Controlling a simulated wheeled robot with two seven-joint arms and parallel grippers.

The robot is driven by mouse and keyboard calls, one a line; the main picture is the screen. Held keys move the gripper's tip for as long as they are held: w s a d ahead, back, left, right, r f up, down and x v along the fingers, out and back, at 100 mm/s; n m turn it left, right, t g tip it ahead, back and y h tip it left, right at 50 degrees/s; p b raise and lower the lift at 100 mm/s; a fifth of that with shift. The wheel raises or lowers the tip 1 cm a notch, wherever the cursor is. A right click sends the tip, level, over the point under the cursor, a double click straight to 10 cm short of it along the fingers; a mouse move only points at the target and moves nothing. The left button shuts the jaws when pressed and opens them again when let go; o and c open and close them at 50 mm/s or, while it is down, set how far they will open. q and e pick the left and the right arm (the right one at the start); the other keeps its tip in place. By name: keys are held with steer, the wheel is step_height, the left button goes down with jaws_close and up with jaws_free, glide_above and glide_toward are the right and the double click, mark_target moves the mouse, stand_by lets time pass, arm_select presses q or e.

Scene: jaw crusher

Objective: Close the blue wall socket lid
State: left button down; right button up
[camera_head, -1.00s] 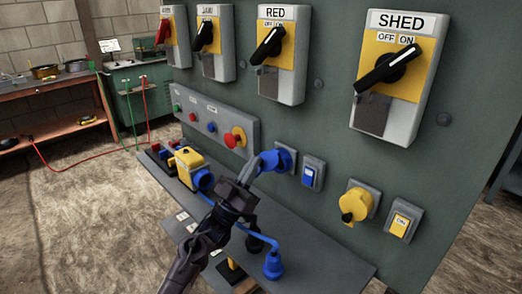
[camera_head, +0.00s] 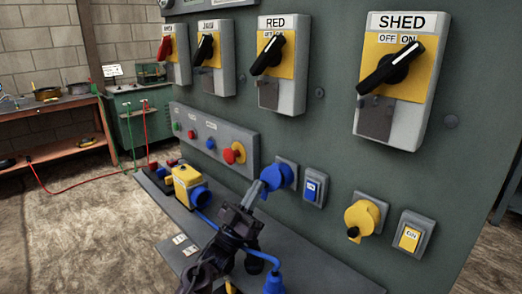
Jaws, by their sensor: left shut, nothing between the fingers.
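The blue wall socket (camera_head: 284,173) is mounted low on the grey-green panel, on a small grey backplate. Its blue lid (camera_head: 272,180) is on the left part of the socket; the fingers partly cover it, and how far it stands from the socket face is hard to tell. My left gripper (camera_head: 257,188) reaches up from the bottom, shut and empty. Its fingertips are at the lower left of the blue lid, touching or very close to it. My right gripper is not in view.
A blue switch (camera_head: 312,188), a yellow socket (camera_head: 361,218) and a yellow switch (camera_head: 410,238) sit to the right. A button box (camera_head: 216,138) is to the upper left. A yellow-and-blue connector (camera_head: 188,185) and a blue plug (camera_head: 274,283) are on the ledge below.

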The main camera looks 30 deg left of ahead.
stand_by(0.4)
arm_select(q)
steer(key=s+a+r+g+y+p, duration=0.1)
steer(key=s+a+g+p, duration=0.2)
steer(key=s+p, duration=0.3)
steer(key=s+a+g+y+p, duration=0.1)
steer(key=s+a+g+p, duration=0.1)
steer(key=s+g+p, duration=0.4)
steer(key=w+d+t, duration=0.2)
steer(key=w+d, duration=0.2)
steer(key=w, duration=0.7)
steer(key=shift+d, duration=0.15)
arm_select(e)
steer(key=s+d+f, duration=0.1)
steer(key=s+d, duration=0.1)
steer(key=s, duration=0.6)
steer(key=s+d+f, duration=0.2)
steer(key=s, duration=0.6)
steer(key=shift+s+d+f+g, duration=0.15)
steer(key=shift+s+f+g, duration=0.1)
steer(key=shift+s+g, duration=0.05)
